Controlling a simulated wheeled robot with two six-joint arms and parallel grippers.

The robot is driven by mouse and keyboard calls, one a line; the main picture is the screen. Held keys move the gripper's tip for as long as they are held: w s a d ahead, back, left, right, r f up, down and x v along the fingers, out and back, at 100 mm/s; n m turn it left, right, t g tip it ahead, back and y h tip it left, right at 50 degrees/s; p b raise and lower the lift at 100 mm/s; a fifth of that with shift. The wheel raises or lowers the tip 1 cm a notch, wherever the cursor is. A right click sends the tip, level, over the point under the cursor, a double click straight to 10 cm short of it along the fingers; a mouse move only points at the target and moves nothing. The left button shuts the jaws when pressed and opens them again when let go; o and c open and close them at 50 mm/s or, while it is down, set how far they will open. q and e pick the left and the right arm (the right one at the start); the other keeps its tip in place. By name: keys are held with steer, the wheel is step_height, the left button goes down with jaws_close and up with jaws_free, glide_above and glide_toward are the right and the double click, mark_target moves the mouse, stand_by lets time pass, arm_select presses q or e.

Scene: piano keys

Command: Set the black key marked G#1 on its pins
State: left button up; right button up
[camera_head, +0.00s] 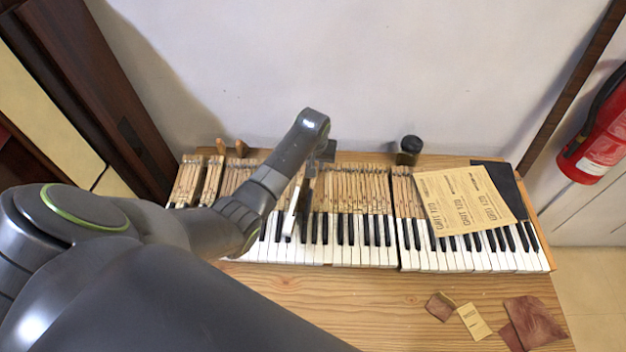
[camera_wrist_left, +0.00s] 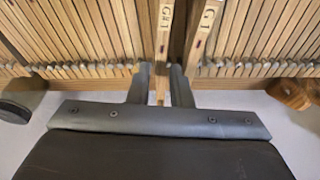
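The G#1 key shows in the left wrist view as a pale wooden stick (camera_wrist_left: 164,35) marked "G#1". It passes between the two fingers of my left gripper (camera_wrist_left: 161,72), which look closed on its sides near its rear end. In the head view my left gripper (camera_head: 309,182) is over the row of keys, pointing down; the arm hides part of the keyboard. The black front of the G#1 key is not clearly visible, and its pins are hidden. A neighbouring wooden stick marked "G1" (camera_wrist_left: 206,28) lies slightly slanted to its right. My right gripper is not in view.
The keyboard (camera_head: 340,252) stands on a wooden bench (camera_head: 330,285). Paper sheets (camera_head: 463,200) cover keys on the right. A dark round object (camera_head: 409,147) stands behind the keys. Scraps (camera_head: 535,322) and a small card (camera_head: 474,322) lie at the front right.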

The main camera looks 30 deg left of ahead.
arm_select(q)
steer(key=shift+b+x, duration=0.35)
steer(key=shift+x, duration=0.5)
stand_by(0.3)
steer(key=shift+s, duration=0.2)
steer(key=shift+c, duration=0.2)
jaws_close()
